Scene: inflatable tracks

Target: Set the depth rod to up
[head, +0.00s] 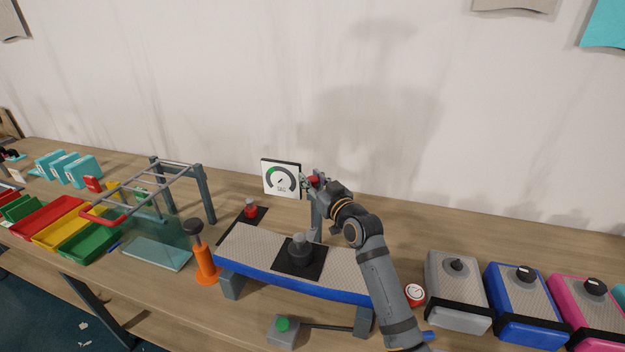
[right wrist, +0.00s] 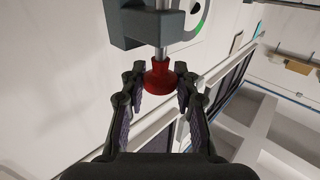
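The depth rod shows in the right wrist view as a thin metal rod (right wrist: 159,40) running from a grey block to a flared red knob (right wrist: 160,78). In the head view the red knob (head: 314,180) is small and partly hidden by my right gripper (head: 317,183), at the top of a grey post (head: 316,215) behind the padded track. In the right wrist view my right gripper (right wrist: 161,88) is open, with one finger on each side of the knob and small gaps visible. My left gripper is not in view.
A dial gauge (head: 281,179) stands just left of the post. The padded track (head: 245,250) with a dark knob (head: 299,248) lies in front. An orange plunger-like tool (head: 205,262) and metal rail frame stand left. Grey (head: 457,295), blue and pink boxes stand right.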

